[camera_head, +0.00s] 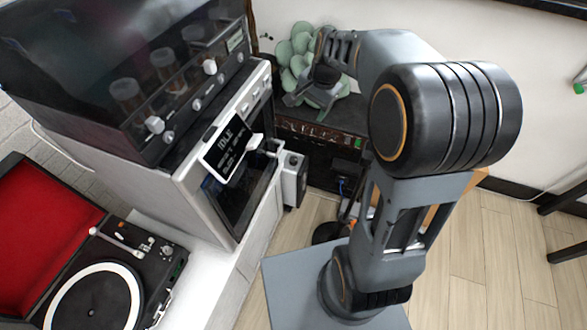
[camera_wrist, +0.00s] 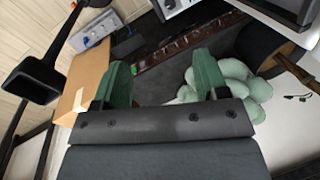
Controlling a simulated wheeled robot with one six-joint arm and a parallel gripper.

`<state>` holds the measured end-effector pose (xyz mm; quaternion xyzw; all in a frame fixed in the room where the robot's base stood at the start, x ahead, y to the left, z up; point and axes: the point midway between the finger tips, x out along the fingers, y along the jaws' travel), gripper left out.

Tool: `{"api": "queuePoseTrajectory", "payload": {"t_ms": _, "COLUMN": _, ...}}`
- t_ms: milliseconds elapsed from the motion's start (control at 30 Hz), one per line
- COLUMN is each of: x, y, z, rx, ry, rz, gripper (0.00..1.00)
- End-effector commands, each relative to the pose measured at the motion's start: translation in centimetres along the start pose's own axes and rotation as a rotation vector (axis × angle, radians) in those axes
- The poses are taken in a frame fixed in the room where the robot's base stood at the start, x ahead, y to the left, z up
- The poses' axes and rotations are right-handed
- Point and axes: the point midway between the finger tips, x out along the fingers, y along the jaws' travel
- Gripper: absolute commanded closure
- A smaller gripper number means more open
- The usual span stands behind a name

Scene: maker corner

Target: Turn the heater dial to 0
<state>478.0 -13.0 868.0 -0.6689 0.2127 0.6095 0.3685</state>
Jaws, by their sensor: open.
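No dial is clearly marked as the heater's. A small pale box (camera_head: 293,178) stands low beside the large white machine in the head view. The wrist view shows a pale grey box (camera_wrist: 93,40) with small round parts on its face, at the upper left; I cannot tell whether one is the heater dial or where it points.
The white machine (camera_head: 225,190) with an "IDLE" display and a black knobbed unit (camera_head: 130,60) fill the left. An open record player (camera_head: 95,300) is at lower left. A dark shelf (camera_head: 330,140) is below the plant.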

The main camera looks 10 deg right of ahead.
Motion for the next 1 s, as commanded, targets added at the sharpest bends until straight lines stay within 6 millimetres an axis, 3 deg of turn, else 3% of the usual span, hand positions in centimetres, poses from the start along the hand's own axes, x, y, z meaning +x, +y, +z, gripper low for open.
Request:
{"api": "queuePoseTrajectory", "payload": {"t_ms": 33, "x": 4.2, "y": -0.1, "z": -1.5, "rx": 0.08, "ry": -0.024, "rz": 0.002, "gripper": 0.33}}
{"api": "queuePoseTrajectory", "payload": {"t_ms": 100, "x": 7.7, "y": -0.7, "z": -3.4, "rx": 0.196, "ry": -0.052, "rz": 0.001, "gripper": 0.33}}
{"api": "queuePoseTrajectory", "payload": {"t_ms": 300, "x": 17.5, "y": -1.6, "z": -8.0, "rx": 0.5, "ry": -0.13, "rz": 0.004, "gripper": 0.33}}
{"api": "queuePoseTrajectory", "payload": {"t_ms": 500, "x": 25.4, "y": -1.6, "z": -11.2, "rx": 0.737, "ry": -0.191, "rz": 0.015, "gripper": 0.33}}
{"api": "queuePoseTrajectory", "payload": {"t_ms": 700, "x": 30.1, "y": -1.3, "z": -12.9, "rx": 0.878, "ry": -0.227, "rz": 0.025, "gripper": 0.33}}
{"api": "queuePoseTrajectory", "payload": {"t_ms": 1000, "x": 33.8, "y": -1.3, "z": -13.2, "rx": 0.937, "ry": -0.244, "rz": 0.032, "gripper": 0.33}}
